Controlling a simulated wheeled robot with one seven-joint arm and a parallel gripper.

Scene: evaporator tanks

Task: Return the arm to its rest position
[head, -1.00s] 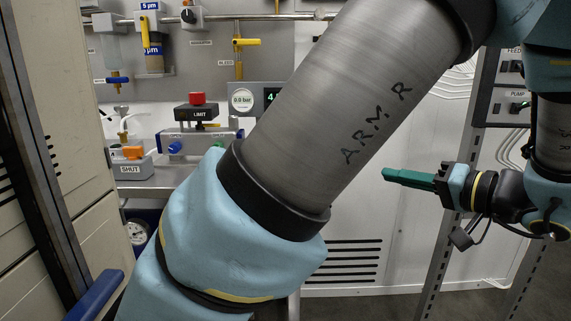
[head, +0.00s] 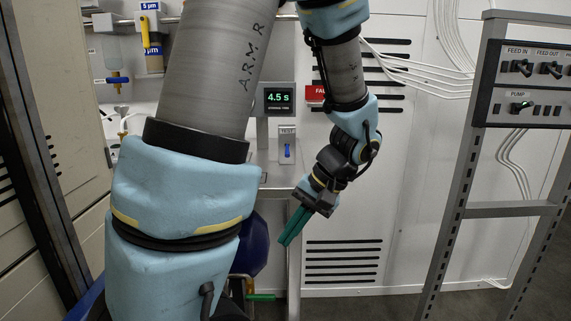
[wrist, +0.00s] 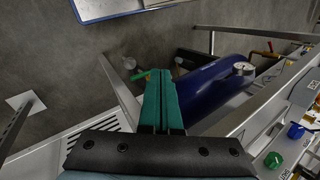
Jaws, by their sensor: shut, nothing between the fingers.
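My gripper (head: 293,226) hangs from my blue-padded arm in the middle of the head view, in front of the white panel. Its green fingers point down and a little left, and they are closed together with nothing between them. In the wrist view the green fingers (wrist: 161,100) lie side by side, pointing toward the floor. The near arm link marked "ARM R" covers much of the left of the head view and hides part of the bench behind it.
A bench with a 4.5 s display (head: 279,98) and a blue switch (head: 287,150) stands behind my arm. A blue tank (wrist: 205,88) lies under it. A metal rack with a control panel (head: 530,84) stands at right. Floor between is clear.

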